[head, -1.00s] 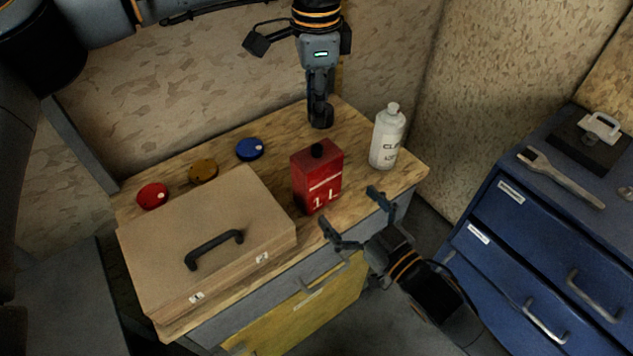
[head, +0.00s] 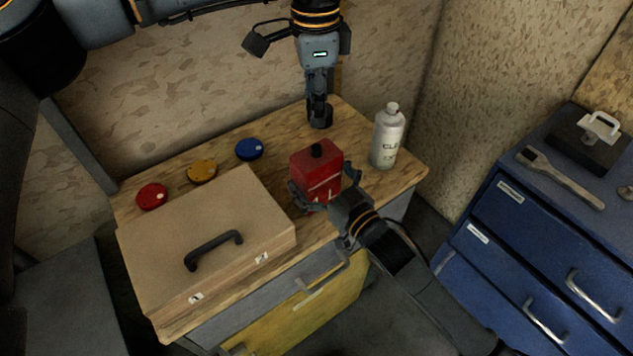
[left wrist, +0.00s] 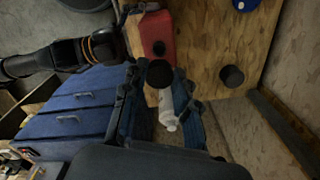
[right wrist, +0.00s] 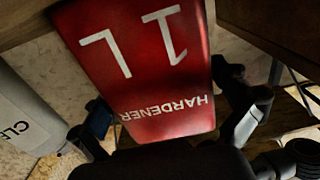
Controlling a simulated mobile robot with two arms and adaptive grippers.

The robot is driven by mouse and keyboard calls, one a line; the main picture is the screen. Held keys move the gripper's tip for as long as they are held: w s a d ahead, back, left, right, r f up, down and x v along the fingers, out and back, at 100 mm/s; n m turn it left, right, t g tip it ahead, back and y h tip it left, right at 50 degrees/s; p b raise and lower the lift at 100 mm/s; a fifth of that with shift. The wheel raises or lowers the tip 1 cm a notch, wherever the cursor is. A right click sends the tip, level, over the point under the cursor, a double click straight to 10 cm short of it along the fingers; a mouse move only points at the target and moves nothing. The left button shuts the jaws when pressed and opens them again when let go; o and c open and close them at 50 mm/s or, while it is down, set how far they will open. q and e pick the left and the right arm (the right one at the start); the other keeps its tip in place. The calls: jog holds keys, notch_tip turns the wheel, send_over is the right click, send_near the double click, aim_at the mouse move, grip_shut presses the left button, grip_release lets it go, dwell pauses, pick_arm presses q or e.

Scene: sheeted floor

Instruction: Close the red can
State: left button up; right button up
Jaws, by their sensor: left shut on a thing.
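The red can (head: 318,176) stands upright on the wooden bench top, its white "1 L" marking facing the front. My left gripper (head: 320,117) is above the bench behind the can, shut on a small black round cap (left wrist: 159,73). My right gripper (head: 328,194) has come in from the front with its fingers on either side of the can. In the right wrist view the can's face (right wrist: 150,75) lies between the spread fingers; firm contact cannot be told.
A white bottle (head: 387,137) stands right of the can. Red (head: 152,196), yellow (head: 202,171) and blue (head: 249,149) discs lie along the back left. A closed case (head: 205,215) fills the front left. A blue drawer cabinet (head: 545,245) stands at right.

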jog(key=c, duration=1.4)
pick_arm(q)
send_over(315, 148)
jog(key=shift+f, duration=2.45)
pick_arm(e)
jog(key=shift+o, duration=0.2)
pick_arm(q)
jog(key=shift+f, duration=0.9)
jog(key=shift+f, duration=0.55)
